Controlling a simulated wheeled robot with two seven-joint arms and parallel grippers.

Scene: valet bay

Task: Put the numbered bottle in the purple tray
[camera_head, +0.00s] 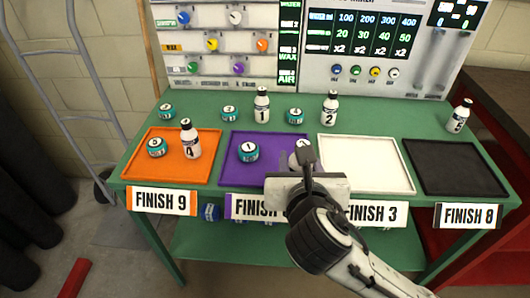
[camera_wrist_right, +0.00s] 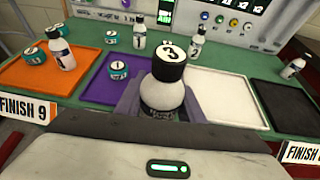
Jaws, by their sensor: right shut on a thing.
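My right gripper (camera_head: 305,165) is shut on a white bottle with a black numbered cap; the bottle shows clearly in the right wrist view (camera_wrist_right: 163,92). In the head view my gripper mostly hides this bottle (camera_head: 297,159). It is upright over the right part of the purple tray (camera_head: 278,177); whether its base touches the tray is hidden. A teal jar (camera_head: 248,151) marked 1 sits in the purple tray, left of the bottle. My left gripper is not in view.
The orange tray (camera_head: 150,173) holds a teal jar (camera_head: 157,147) and a white bottle (camera_head: 190,139). The white tray (camera_head: 365,165) and black tray (camera_head: 455,168) are empty. Bottles (camera_head: 261,105) (camera_head: 329,108) and several jars stand behind the trays; another bottle (camera_head: 460,116) stands at far right.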

